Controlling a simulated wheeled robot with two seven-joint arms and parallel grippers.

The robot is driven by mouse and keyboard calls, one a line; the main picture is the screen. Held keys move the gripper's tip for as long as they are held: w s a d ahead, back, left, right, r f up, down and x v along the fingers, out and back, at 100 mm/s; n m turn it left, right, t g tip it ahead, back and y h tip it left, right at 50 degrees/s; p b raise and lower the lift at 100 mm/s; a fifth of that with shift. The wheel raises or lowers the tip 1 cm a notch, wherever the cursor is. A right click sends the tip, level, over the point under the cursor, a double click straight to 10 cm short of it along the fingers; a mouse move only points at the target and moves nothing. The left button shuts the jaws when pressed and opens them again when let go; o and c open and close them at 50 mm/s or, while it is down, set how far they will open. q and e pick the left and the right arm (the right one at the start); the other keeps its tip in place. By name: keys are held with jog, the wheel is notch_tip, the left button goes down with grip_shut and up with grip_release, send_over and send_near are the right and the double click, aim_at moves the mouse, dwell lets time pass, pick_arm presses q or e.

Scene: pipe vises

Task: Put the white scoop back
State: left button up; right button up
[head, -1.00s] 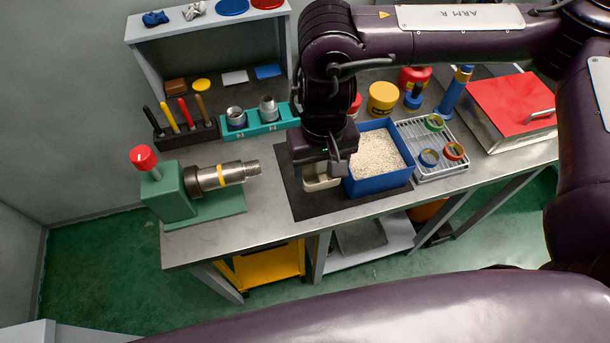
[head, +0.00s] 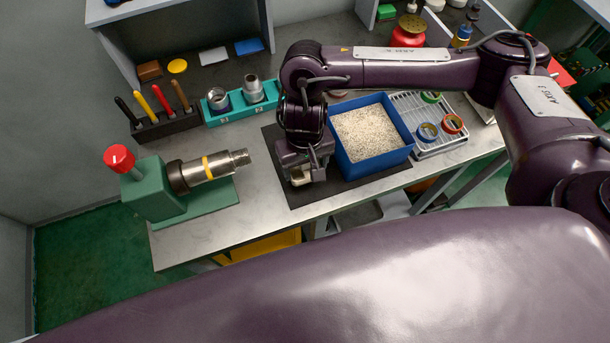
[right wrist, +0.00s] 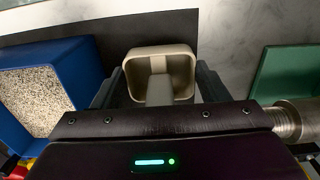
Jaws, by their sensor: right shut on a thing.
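The white scoop (right wrist: 180,63) shows in the right wrist view as an off-white open box with a handle running back between my fingers. Its bowl looks empty. My right gripper (right wrist: 160,88) is shut on the scoop's handle. In the head view my right gripper (head: 302,172) hangs over the black mat (head: 352,190), left of the blue bin, with a small part of the scoop (head: 300,177) showing beneath it. Whether the scoop touches the mat is unclear. The blue bin (head: 345,164) holds pale granules (head: 370,132). My left gripper is not in view.
A green vise (head: 153,188) with a red knob clamps a metal pipe at the left. A teal holder (head: 236,110) with fittings and a black rack (head: 165,125) of handles stand behind. A wire tray (head: 430,145) with rings is right of the bin. Bare bench lies between vise and mat.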

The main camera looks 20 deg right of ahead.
aim_at(305, 177)
jog(key=shift+s+f, duration=0.1)
jog(key=shift+f, duration=0.7)
notch_tip(305, 177, down, 3)
jog(key=shift+f+b, duration=0.2)
jog(key=shift+b, duration=0.6)
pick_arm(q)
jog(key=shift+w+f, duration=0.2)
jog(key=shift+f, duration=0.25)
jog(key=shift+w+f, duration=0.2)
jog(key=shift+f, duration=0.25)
pick_arm(e)
jog(key=shift+f, duration=0.15)
jog(key=o, duration=0.9)
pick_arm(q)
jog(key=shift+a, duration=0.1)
